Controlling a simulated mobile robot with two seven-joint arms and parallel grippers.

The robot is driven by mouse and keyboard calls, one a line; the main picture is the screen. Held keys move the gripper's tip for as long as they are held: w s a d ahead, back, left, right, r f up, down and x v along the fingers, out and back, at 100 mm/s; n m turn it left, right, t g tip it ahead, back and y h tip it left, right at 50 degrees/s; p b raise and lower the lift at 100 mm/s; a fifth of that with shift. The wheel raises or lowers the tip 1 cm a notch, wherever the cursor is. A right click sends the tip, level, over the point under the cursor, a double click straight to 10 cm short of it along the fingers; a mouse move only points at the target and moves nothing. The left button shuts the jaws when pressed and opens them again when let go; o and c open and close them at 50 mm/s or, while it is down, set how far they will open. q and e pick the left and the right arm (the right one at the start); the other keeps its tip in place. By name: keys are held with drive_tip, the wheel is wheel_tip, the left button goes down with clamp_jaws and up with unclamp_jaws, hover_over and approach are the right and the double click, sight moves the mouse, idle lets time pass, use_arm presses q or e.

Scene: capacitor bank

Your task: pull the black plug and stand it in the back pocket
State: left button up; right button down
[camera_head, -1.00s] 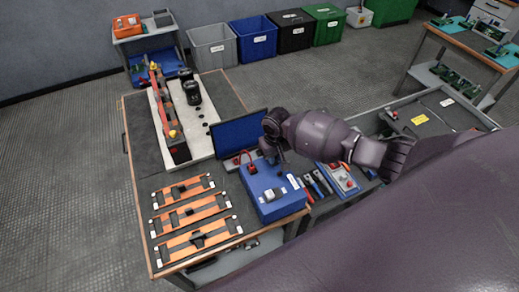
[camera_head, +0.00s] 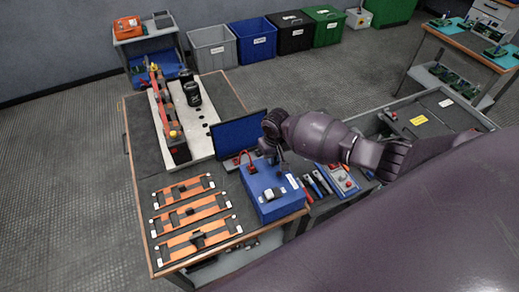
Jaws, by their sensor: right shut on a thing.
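My right gripper (camera_head: 275,157) points down at the back right of the blue box (camera_head: 266,208) on the near end of the workbench. It is shut on a small dark thing, apparently the black plug, which my fingers and wrist mostly hide. A red plug with a red lead (camera_head: 249,165) stands at the box's back left. I cannot tell whether the black plug is still seated. My left gripper is out of view.
Orange-and-black frames (camera_head: 190,212) lie at the bench's near left. A pale board (camera_head: 205,105) with black capacitors (camera_head: 192,94) lies further back. Hand tools (camera_head: 318,185) and a blue tray (camera_head: 342,180) lie right of the box. My right arm covers the area behind them.

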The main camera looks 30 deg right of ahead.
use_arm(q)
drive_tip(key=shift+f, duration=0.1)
use_arm(e)
drive_tip(key=shift+s+a+f, duration=0.2)
drive_tip(key=shift+s+f, duration=0.35)
drive_tip(key=shift+f, duration=0.2)
drive_tip(key=c, duration=1.2)
unclamp_jaws()
drive_tip(key=shift+o, duration=0.3)
drive_tip(key=shift+w+r, duration=0.2)
drive_tip(key=shift+r, duration=0.25)
drive_tip(key=shift+o, duration=0.5)
drive_tip(key=r, duration=1.1)
drive_tip(key=shift+w+d+r, duration=0.2)
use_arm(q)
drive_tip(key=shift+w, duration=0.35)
